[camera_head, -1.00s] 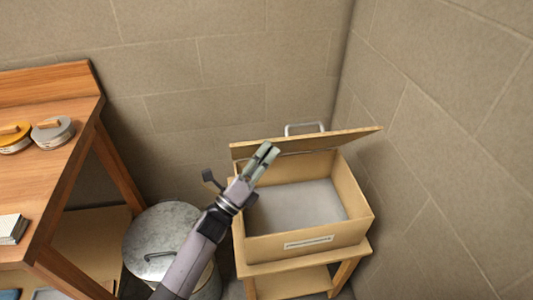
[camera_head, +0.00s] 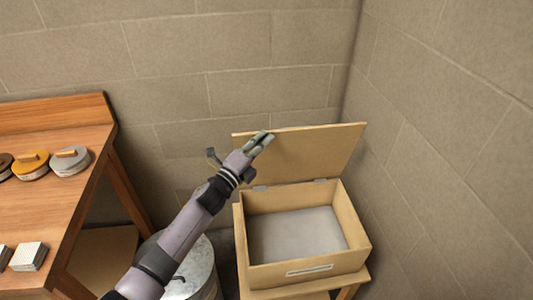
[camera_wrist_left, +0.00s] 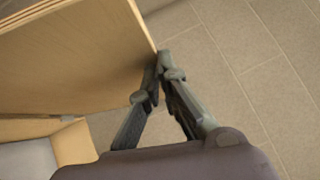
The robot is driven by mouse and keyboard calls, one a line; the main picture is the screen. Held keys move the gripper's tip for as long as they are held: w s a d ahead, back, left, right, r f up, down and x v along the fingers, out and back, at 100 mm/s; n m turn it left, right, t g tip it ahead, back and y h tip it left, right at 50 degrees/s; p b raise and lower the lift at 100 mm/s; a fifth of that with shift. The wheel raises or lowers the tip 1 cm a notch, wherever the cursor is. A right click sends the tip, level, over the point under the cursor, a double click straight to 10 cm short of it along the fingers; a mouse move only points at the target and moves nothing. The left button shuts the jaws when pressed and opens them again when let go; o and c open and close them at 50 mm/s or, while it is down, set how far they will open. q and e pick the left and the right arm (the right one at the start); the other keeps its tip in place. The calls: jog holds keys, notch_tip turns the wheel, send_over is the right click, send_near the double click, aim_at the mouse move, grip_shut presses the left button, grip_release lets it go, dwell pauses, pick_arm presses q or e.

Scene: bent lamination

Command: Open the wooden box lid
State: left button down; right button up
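The wooden box (camera_head: 306,272) stands at the right of the head view, and its grey inside shows. Its lid (camera_head: 325,150) is raised steeply on hinges at the back edge, inner face towards me. My left gripper (camera_head: 262,141) is at the lid's left edge, fingers close together with nothing seen between them. In the left wrist view, the lid (camera_wrist_left: 70,55) fills the upper left, and the fingertips (camera_wrist_left: 162,68) meet beside its edge. I cannot tell whether they touch it. The lid's handle is hidden. My right gripper is not in view.
The box rests on a small wooden stand (camera_head: 352,279) in the corner between block walls. A metal bin (camera_head: 204,272) stands left of it, partly behind my left arm.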

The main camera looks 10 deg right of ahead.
pick_arm(q)
jog(key=shift+n+g+y, duration=0.4)
jog(key=shift+n+y, duration=0.1)
jog(key=shift+n, duration=0.2)
jog(key=shift+w+a+r+p, duration=0.15)
jog(key=shift+w+p, duration=0.1)
jog(key=shift+w, duration=0.8)
jog(key=shift+w+r+p, duration=0.1)
jog(key=shift+w+p, duration=0.1)
jog(key=shift+w, duration=0.8)
jog(key=shift+s, duration=0.1)
